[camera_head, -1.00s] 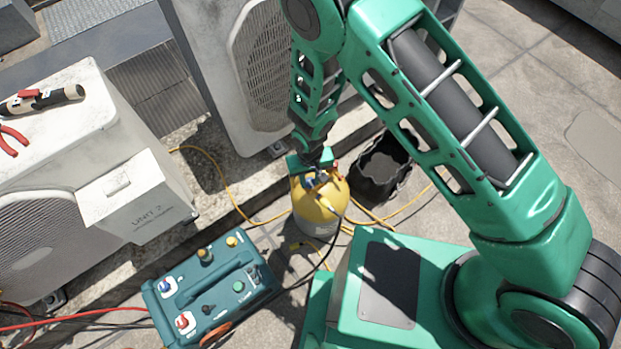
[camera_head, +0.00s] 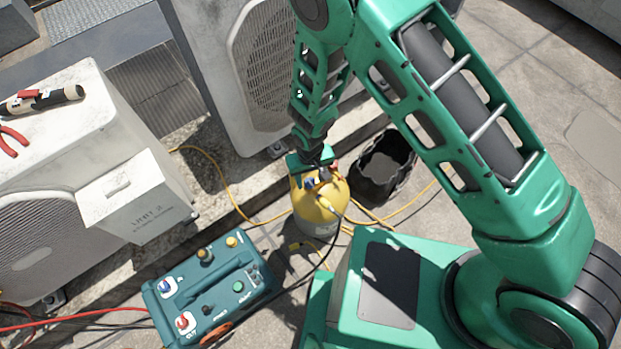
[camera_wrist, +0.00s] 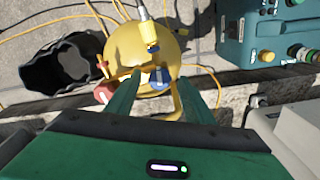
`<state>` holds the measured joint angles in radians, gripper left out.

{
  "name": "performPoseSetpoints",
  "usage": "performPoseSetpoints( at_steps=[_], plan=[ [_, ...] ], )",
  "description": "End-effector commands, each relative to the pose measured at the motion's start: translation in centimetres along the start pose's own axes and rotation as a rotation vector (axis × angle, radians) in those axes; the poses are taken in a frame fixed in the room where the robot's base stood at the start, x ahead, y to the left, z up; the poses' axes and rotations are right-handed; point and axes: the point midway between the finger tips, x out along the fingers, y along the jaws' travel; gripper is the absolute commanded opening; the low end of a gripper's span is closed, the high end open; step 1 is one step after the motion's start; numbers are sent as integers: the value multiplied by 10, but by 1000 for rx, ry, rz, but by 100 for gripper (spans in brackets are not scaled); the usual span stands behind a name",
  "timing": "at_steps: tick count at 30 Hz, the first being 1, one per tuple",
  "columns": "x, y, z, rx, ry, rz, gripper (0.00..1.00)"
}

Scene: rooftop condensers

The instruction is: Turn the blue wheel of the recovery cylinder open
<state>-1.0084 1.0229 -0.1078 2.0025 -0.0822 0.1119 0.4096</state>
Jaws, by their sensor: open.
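The recovery cylinder (camera_head: 318,208) is yellow with a grey lower part and stands upright on the roof floor. In the wrist view its yellow top (camera_wrist: 180,58) carries a blue wheel (camera_wrist: 160,78), a red wheel (camera_wrist: 104,92) and a hose fitting. The blue wheel also shows small in the head view (camera_head: 309,183). My gripper (camera_wrist: 166,84) is over the cylinder top with its two green fingers apart. My gripper partly hides the cylinder top in the head view.
A black bucket (camera_head: 382,165) stands right of the cylinder. A teal recovery machine (camera_head: 213,291) is at its lower left. Yellow hoses (camera_head: 243,211) run across the floor around the cylinder. Condenser units (camera_head: 120,205) stand at the left and behind. Pliers (camera_head: 12,141) lie on one unit.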

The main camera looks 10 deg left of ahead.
Motion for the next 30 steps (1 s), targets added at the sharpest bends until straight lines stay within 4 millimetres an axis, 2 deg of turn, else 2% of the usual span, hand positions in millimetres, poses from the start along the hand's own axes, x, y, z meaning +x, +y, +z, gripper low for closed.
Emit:
performPoseSetpoints(
  at_steps=[9,15,21,30],
  plan=[
    [-55,0,-2,0,3,-3,48],
    [-83,0,-1,-1,2,-3,48],
    [-96,0,-1,0,0,-2,48],
    [-97,0,-1,-1,0,-1,48]
  ],
)
